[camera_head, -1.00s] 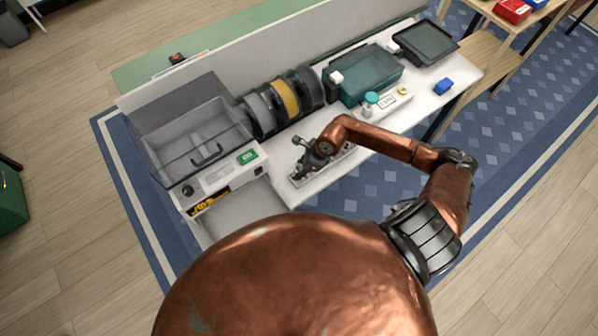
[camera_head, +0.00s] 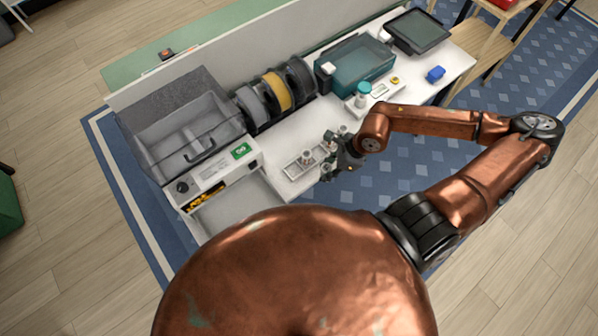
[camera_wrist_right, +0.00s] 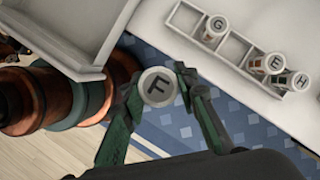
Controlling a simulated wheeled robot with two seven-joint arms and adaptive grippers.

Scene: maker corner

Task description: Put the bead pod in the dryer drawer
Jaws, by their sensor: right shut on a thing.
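My right gripper (camera_head: 338,152) is shut on a pale round pod marked F (camera_wrist_right: 158,87), with a finger on each side of it. It holds the pod over the table's front edge, right of the pod tray (camera_head: 287,168). Which label means the bead pod cannot be told. The dryer (camera_head: 222,178) stands at the table's left end, with a grey clear-walled bin on top. A white open drawer (camera_head: 243,203) extends from its front; its corner also shows in the right wrist view (camera_wrist_right: 82,68). No pod shows in its visible part. My left gripper is out of view.
The tray holds pods marked G (camera_wrist_right: 215,27), E (camera_wrist_right: 268,62) and H (camera_wrist_right: 290,80), plus an empty cell. Filament spools (camera_head: 275,92), a teal bin (camera_head: 355,68), a dark screen (camera_head: 418,32) and a blue block (camera_head: 435,74) stand behind or to the right.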

